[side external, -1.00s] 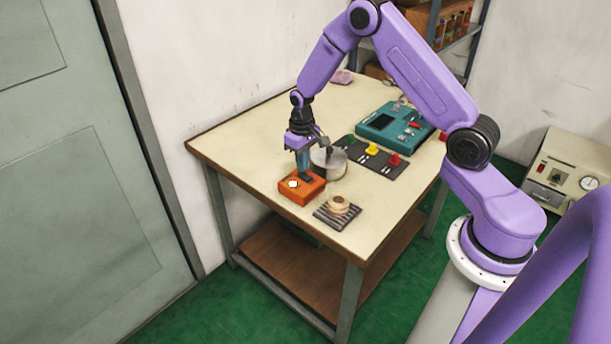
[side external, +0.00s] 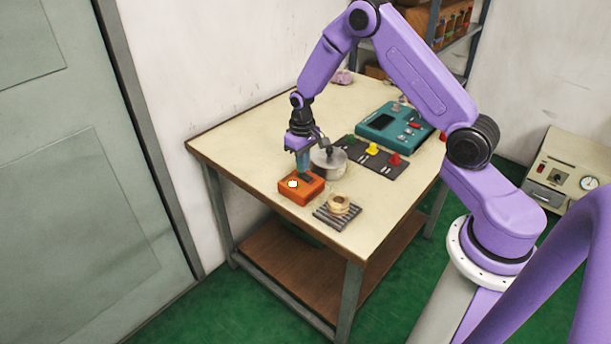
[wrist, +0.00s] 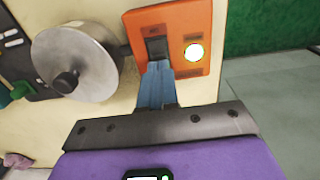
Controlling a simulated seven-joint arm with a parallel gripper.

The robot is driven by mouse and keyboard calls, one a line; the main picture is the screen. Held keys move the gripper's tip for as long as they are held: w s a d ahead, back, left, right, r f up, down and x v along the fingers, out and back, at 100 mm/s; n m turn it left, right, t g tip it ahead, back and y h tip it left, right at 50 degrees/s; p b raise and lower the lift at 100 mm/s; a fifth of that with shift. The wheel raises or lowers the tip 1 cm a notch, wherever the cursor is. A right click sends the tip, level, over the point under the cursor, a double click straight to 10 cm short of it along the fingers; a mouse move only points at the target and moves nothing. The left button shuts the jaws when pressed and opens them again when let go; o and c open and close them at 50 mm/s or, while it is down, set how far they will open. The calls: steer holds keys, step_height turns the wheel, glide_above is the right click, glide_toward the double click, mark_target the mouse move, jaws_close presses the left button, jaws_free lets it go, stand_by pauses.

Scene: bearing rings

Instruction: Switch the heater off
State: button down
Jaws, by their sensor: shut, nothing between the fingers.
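The heater's orange switch box (side external: 299,193) stands near the left front edge of the table. In the wrist view the orange box (wrist: 185,20) carries a dark rocker switch (wrist: 157,49) and a round lamp (wrist: 194,52) that glows pale white-yellow. The lamp also shows bright in the side view. My gripper (side external: 304,172) points down at the rocker from above, its blue fingers shut together with nothing between them. In the wrist view the fingertips (wrist: 157,68) are at the edge of the rocker; I cannot tell whether they touch it.
A round metal pot with a black knob (side external: 328,161) stands close beside the gripper. A ribbed dark pad with pale rings (side external: 338,208) lies to the right. Behind are a dark strip with coloured pieces (side external: 372,155) and a teal device (side external: 393,127). The table's left part is clear.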

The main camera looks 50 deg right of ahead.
steer(key=shift+f, duration=0.8)
stand_by(0.6)
steer(key=shift+r, duration=3.55)
steer(key=s+a+r+n, duration=0.6)
steer(key=s+a+r, duration=0.5)
steer(key=s+a, duration=0.3)
steer(key=s+d+r+n, duration=0.1)
steer(key=s+n, duration=0.2)
steer(key=s, duration=0.7)
steer(key=s+d+r+n, duration=0.1)
steer(key=s+r+n, duration=0.1)
steer(key=s, duration=0.8)
steer(key=shift+s+d+r+n, duration=0.25)
steer(key=shift+s+n, duration=0.1)
steer(key=shift+n, duration=0.45)
